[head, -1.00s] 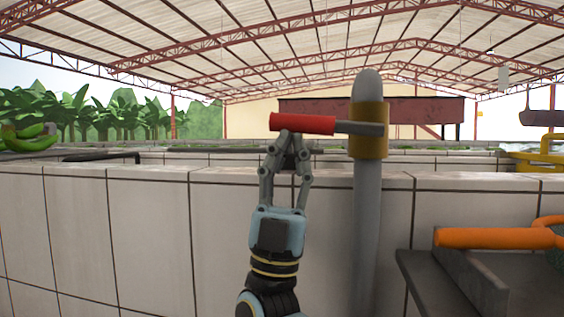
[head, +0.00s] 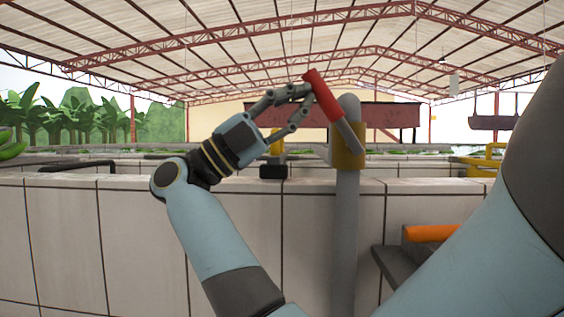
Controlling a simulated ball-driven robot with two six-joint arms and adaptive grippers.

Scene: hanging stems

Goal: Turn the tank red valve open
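The red valve handle (head: 323,97) is a red bar on a grey lever, joined to a brass-coloured collar (head: 348,146) on an upright grey pipe (head: 345,230). It slants from the collar up and to the left, with its red end on top. My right gripper (head: 308,97) comes from the lower left, its fingertips against the left side of the red bar. The fingers lean together toward the bar, but whether they close around it or only press on it cannot be told. My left gripper is out of view.
A pale tiled tank wall (head: 140,225) runs across behind the pipe. An orange handle (head: 431,233) on a dark grey support is at the lower right, partly hidden by my arm. A black block and yellow piece (head: 274,170) stand on the wall behind my gripper.

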